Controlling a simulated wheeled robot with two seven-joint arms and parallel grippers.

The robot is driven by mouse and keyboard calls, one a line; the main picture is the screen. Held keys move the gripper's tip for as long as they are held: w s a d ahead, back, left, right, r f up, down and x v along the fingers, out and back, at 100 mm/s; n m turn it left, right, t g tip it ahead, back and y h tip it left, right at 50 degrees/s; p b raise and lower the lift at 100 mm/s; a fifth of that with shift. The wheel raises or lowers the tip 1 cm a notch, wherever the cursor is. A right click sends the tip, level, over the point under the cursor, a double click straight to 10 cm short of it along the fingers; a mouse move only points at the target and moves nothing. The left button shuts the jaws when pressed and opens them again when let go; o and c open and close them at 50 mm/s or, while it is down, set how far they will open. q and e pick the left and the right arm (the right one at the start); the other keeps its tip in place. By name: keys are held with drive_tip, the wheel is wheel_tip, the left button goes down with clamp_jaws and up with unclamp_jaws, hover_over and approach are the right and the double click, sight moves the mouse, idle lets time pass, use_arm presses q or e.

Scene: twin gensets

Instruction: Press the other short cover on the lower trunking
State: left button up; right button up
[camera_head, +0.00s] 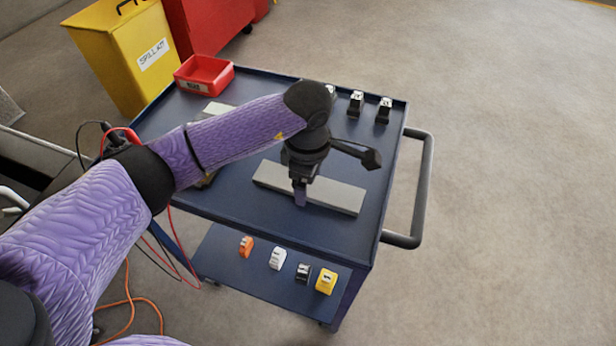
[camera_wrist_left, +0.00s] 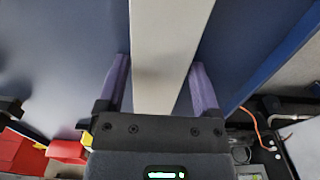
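The lower trunking (camera_head: 335,196) is a long pale grey bar lying on the blue cart top, on the near side. I cannot tell the separate short covers on it. My left gripper (camera_head: 301,192) points down over the middle of this bar, and one purple finger shows in front of it. In the left wrist view the gripper (camera_wrist_left: 160,65) is open, with one finger at each side of the pale bar (camera_wrist_left: 168,30). I cannot tell whether the fingers touch it. A second pale piece (camera_head: 216,108) lies farther back, mostly hidden by my left arm. My right gripper is not in view.
A red bin (camera_head: 204,75) stands at the cart's back left corner. Small black-and-white devices (camera_head: 356,102) stand along the back right edge. Several coloured devices (camera_head: 277,258) sit on the lower shelf (camera_head: 225,265). A yellow spill kit box (camera_head: 125,60) stands behind. Cables hang at left.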

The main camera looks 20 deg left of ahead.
use_arm(q)
drive_tip(key=c, duration=0.9)
clamp_jaws()
drive_tip(key=shift+r, duration=0.25)
drive_tip(key=shift+r+p, duration=1.05)
drive_tip(key=shift+r, duration=0.4)
wheel_tip(320, 180, up, 5)
drive_tip(key=p, duration=0.3)
drive_tip(key=shift+p, duration=0.35)
drive_tip(key=shift+f, duration=0.2)
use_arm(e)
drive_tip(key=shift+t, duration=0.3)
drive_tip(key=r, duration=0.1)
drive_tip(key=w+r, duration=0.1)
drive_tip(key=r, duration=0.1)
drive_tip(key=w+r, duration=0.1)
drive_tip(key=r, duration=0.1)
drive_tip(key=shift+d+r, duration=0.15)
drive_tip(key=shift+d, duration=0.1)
